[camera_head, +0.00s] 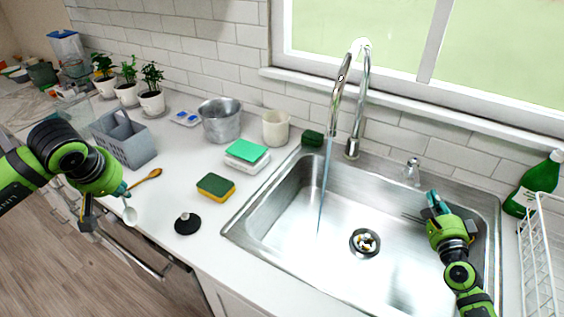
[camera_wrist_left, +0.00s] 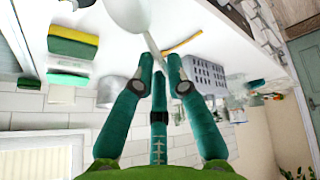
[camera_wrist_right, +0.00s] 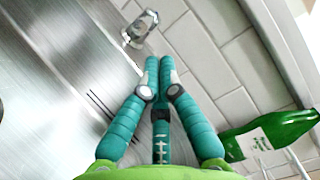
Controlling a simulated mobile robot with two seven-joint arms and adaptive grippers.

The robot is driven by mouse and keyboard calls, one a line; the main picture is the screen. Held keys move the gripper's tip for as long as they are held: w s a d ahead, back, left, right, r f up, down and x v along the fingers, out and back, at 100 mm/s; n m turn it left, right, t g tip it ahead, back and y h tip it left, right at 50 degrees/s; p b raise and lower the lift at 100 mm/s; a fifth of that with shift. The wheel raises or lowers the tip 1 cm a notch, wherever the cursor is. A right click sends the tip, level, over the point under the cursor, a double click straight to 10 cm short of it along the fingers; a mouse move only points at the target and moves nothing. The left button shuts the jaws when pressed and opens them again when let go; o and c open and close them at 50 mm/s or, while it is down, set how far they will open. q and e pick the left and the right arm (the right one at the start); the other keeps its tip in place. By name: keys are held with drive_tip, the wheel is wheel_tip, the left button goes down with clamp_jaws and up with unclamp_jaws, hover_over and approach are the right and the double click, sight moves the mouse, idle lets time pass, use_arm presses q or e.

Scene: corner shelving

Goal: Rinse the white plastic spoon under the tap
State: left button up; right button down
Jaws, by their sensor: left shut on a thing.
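The white plastic spoon (camera_head: 130,215) is held in my left gripper (camera_head: 121,190), bowl hanging down, near the counter's front edge at left. In the left wrist view its white bowl (camera_wrist_left: 128,12) is at the top and its handle (camera_wrist_left: 150,45) passes between the closed fingertips (camera_wrist_left: 160,62). The tap (camera_head: 343,100) arches over the sink, and a thin stream of water (camera_head: 323,185) falls from it into the left part of the sink (camera_head: 270,205). My right gripper (camera_head: 434,198) is over the sink's right side, its fingertips together and empty in the right wrist view (camera_wrist_right: 159,62).
A green bottle (camera_head: 535,185) and white dish rack (camera_head: 535,260) stand at right.

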sight(415, 172)
use_arm(q)
drive_tip(key=shift+f, duration=0.25)
drive_tip(key=shift+s+f+b, duration=0.1)
drive_tip(key=shift+s+b, duration=0.25)
drive_tip(key=shift+w+f, duration=0.1)
drive_tip(key=shift+w, duration=0.1)
use_arm(e)
drive_tip(key=shift+w+d+r, duration=0.15)
drive_tip(key=shift+w, duration=1.8)
